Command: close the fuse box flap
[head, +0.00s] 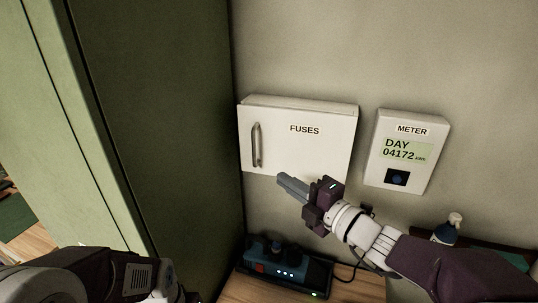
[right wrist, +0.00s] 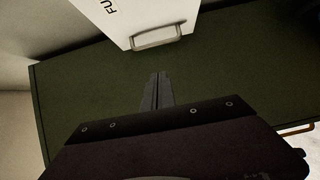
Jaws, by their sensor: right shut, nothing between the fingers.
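The white fuse box flap (head: 315,145), labelled FUSES, has an upright metal handle (head: 257,144) near its left edge. The flap lies over the front of the box, whose top (head: 300,101) shows above it. It looks closed or nearly so; I cannot tell if a small gap is left. My right gripper (head: 282,178) is shut and empty, just below the flap's lower edge and right of the handle. In the right wrist view, the fingers (right wrist: 159,78) are together below the handle (right wrist: 157,36), apart from it. My left arm shows at bottom left, its fingers out of sight.
A grey METER box (head: 404,152) hangs right of the fuse box. A tall green cabinet (head: 150,110) stands close on the left.

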